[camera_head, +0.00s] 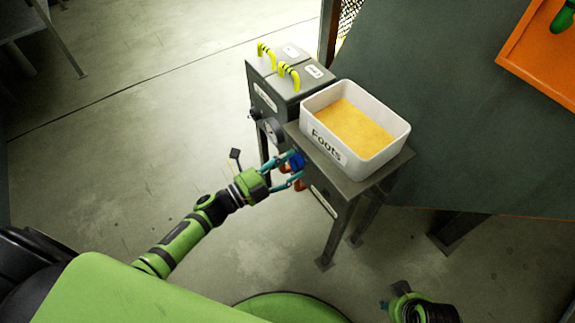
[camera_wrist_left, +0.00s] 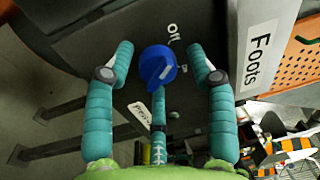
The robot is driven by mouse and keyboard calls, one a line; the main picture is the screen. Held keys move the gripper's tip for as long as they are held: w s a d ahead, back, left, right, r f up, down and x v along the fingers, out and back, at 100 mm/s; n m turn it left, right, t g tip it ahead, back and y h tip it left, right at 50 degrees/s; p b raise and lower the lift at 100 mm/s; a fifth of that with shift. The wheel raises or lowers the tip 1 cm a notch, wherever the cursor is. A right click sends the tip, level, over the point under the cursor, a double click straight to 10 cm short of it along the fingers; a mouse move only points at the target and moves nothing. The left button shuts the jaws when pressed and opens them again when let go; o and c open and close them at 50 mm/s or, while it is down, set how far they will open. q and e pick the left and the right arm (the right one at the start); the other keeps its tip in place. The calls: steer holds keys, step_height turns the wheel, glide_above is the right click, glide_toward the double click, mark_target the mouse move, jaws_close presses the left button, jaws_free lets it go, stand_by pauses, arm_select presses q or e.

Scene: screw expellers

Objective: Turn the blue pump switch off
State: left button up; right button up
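The blue pump switch (camera_head: 298,160) is a round knob on the front of a grey cabinet under the white box. In the left wrist view the knob (camera_wrist_left: 155,62) sits between my fingers, just below a label reading "Off". The knob has a raised ridge; I cannot tell surely which way it points. My left gripper (camera_head: 294,168) is at the cabinet front, its teal fingers open on either side of the knob. In the left wrist view the gripper (camera_wrist_left: 160,50) shows gaps on both sides of the knob. My right gripper (camera_head: 390,298) is low at the right, its fingers mostly hidden.
A white box labelled "Foots" (camera_head: 335,150) with yellow material stands on the cabinet, close above the switch. A grey cabinet with yellow-striped handles (camera_head: 288,75) stands behind. An orange tray (camera_head: 540,60) is at upper right. The floor to the left is mostly clear.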

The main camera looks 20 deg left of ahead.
arm_select(q)
steer(key=shift+s+f, duration=0.1)
steer(key=r+v, duration=0.1)
steer(key=v, duration=1.1)
steer(key=shift+f, duration=0.45)
